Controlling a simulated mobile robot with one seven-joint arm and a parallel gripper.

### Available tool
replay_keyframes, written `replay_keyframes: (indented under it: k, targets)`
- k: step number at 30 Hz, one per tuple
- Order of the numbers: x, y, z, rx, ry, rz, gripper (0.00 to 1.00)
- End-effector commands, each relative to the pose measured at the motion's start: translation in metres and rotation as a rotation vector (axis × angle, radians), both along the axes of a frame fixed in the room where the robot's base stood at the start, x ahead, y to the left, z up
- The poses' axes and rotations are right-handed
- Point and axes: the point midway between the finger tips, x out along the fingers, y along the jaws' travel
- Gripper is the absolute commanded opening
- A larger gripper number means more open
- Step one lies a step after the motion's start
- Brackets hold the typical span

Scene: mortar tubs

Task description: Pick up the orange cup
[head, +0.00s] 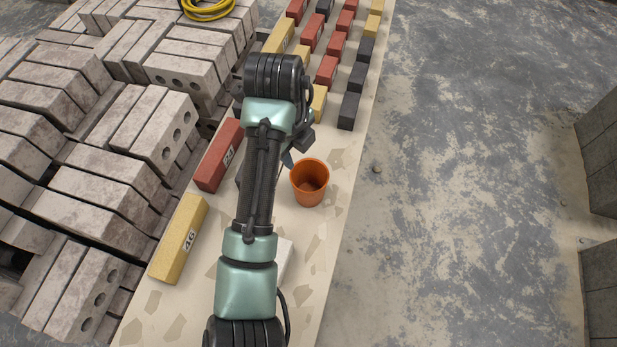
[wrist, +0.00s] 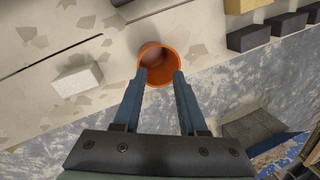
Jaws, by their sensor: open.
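The orange cup (head: 310,183) stands upright on the pale patterned plank in the head view, to the right of my arm. It looks empty. In the wrist view the orange cup (wrist: 158,60) shows just beyond my fingertips, with its open mouth facing the camera. My gripper (wrist: 160,78) is open, and its two blue fingers point at the cup with the near part of the rim between their tips in the picture. I cannot tell whether the fingers touch it. In the head view my gripper (head: 290,158) is mostly hidden behind my arm.
A red block (head: 218,155) and a yellow block (head: 179,238) lie left of my arm. A white block (wrist: 77,80) lies on the plank (head: 309,240). Several coloured blocks stand in rows at the far end. Grey brick stacks (head: 105,195) fill the left; open floor (head: 450,200) lies right.

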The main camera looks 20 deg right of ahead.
Motion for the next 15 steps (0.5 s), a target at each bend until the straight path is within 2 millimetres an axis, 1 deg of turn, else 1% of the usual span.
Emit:
replay_keyframes:
  k: [1, 3, 6, 8, 15]
  targets:
    - [-0.009, 0.006, -0.016, 0.029, 0.048, -0.052, 0.41]
    - [-0.018, 0.010, -0.027, 0.054, 0.094, -0.108, 0.41]
    - [-0.024, 0.013, -0.039, 0.067, 0.124, -0.146, 0.41]
    - [-0.025, 0.012, -0.049, 0.070, 0.130, -0.153, 0.41]
    - [-0.023, 0.009, -0.093, 0.069, 0.128, -0.151, 0.41]
